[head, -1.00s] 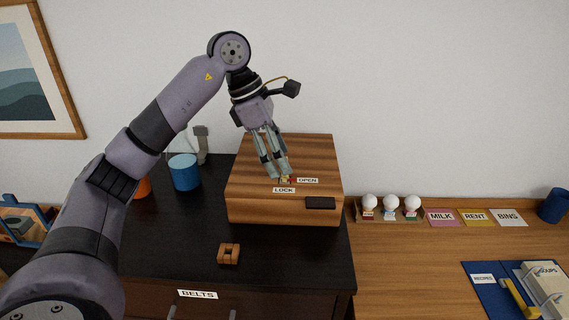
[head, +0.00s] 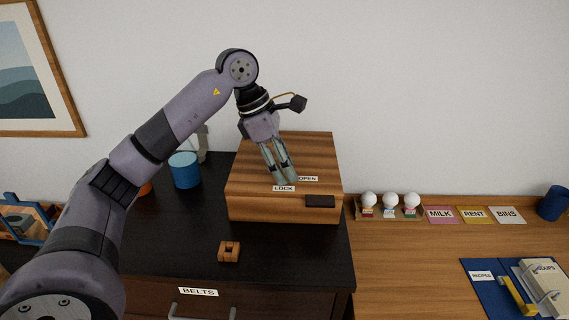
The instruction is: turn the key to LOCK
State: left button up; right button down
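The wooden box (head: 250,205) stands on the dark cabinet, with a LOCK label (head: 284,188) and an OPEN label (head: 308,179) on its sloping top. My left gripper (head: 285,181) points down at the box top, its fingertips just above the LOCK label and left of the OPEN label. The fingers are close together, with a narrow gap between them higher up. The key is hidden behind the fingertips, so I cannot tell whether they grip it or which way it points. My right gripper is not in view.
A blue cup (head: 185,171) stands left of the box, and a small wooden block piece (head: 229,252) lies in front of it. On the desk at right are egg-like white figures in a tray (head: 390,214), coloured cards (head: 474,214) and a blue recipe folder (head: 483,291).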

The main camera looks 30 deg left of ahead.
pick_arm(q)
jog(key=c, duration=0.6)
jog(key=shift+r, duration=0.1)
jog(key=shift+m+g+p, duration=0.3)
jog(key=shift+m+p, duration=0.1)
jog(key=shift+m, duration=0.4)
jog(key=shift+m+g, duration=0.3)
jog(key=shift+m, duration=0.4)
